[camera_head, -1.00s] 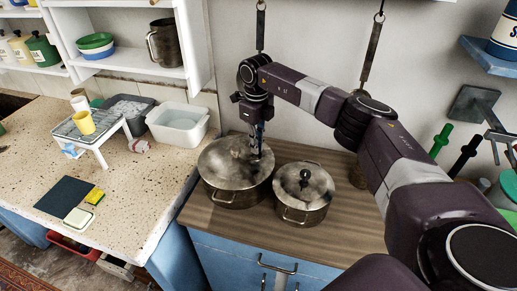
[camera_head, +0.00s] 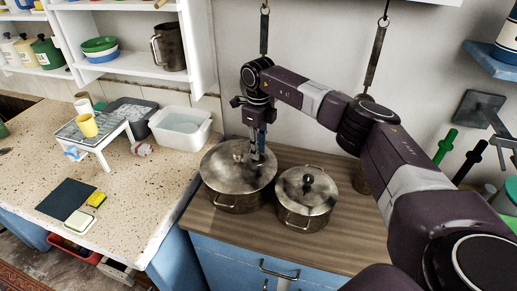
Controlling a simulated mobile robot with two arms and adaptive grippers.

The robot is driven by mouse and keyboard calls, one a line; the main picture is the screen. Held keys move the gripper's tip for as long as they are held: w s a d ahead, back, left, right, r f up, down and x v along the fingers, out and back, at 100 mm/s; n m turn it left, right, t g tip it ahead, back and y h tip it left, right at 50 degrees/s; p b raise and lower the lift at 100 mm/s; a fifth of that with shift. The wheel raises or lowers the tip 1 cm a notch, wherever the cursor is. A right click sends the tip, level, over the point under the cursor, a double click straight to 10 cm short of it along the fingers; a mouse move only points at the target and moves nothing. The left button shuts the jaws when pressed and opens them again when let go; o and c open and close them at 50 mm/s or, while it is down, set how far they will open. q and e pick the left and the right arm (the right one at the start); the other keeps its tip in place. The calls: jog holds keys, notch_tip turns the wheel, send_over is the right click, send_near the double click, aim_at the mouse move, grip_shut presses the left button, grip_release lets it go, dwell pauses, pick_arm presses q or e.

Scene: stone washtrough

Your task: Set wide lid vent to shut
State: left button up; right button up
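A wide metal pot with a wide lid (camera_head: 225,178) stands on the brown wooden counter. A small knob (camera_head: 238,158) shows on the lid. My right gripper (camera_head: 257,158) points down at the right part of the wide lid, at or just above its surface. Its fingertips are small and dark here, so I cannot tell whether they are open or shut, or whether they touch a vent. The vent itself is not clear to see. My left gripper is out of view.
A smaller lidded pot (camera_head: 307,192) stands close to the right of the wide pot. A white basin (camera_head: 181,128) and a small white stand with a yellow cup (camera_head: 87,125) are on the speckled counter at left. Tools hang on the wall at right.

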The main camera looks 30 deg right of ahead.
jog(key=shift+r, duration=0.1)
notch_tip(320, 180, up, 12)
dwell(0.6)
jog(key=shift+f, duration=0.2)
dwell(0.3)
